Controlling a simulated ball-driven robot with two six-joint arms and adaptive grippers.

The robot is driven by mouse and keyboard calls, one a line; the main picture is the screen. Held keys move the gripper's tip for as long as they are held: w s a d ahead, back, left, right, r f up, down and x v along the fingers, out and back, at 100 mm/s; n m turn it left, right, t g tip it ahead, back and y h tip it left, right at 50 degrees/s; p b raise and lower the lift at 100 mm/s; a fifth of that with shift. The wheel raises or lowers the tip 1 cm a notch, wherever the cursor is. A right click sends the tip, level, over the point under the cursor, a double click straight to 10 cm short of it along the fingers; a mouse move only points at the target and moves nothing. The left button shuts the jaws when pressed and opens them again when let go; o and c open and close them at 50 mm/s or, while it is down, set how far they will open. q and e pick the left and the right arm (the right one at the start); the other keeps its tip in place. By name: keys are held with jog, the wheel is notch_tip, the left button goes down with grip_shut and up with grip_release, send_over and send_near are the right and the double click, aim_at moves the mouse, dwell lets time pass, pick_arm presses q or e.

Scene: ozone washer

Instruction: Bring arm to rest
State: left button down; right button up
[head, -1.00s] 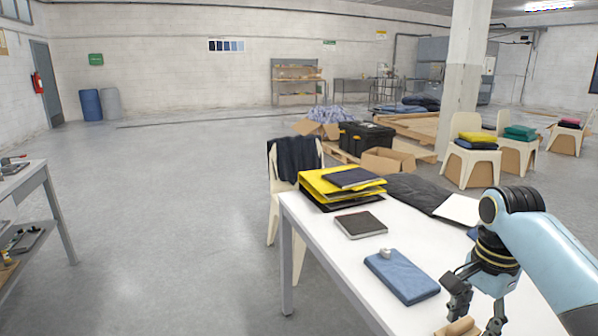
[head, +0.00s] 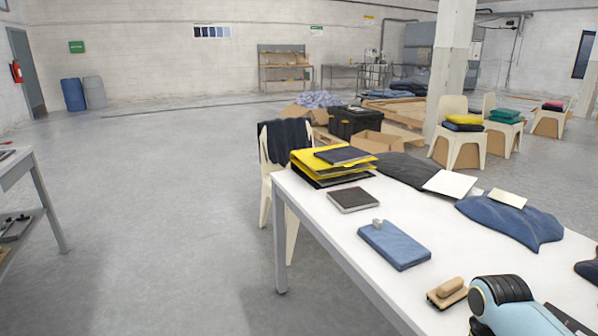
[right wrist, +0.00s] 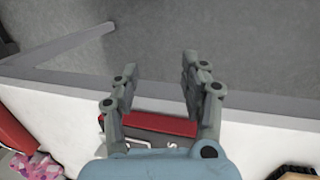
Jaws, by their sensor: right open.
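My right arm (head: 503,303) shows only as a light blue and black joint at the bottom right of the head view, over the table's near side. Its gripper is out of that view. In the right wrist view my right gripper (right wrist: 160,72) has its two fingers spread apart with nothing between the tips. It is above the edge of the white table (right wrist: 262,125), with grey floor beyond. A red and dark object (right wrist: 160,124) lies on the table below the fingers, partly hidden by them. My left gripper is not in view.
On the white table (head: 325,215) lie a wooden-handled block (head: 447,293), a blue folded cloth (head: 394,245), a dark notebook (head: 353,199), yellow folders (head: 308,162) and a blue garment (head: 510,222). A chair (head: 265,205) stands behind. Open floor (head: 160,230) lies left.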

jog(key=s+f+n+t+b, duration=0.3)
jog(key=s+f+n, duration=1)
jog(key=s+f, duration=1.8)
jog(key=s+b, duration=0.3)
jog(key=shift+d+f+n+t+h, duration=0.3)
jog(key=shift+d+f+n+h, duration=0.05)
jog(key=shift+f+n+h, duration=0.05)
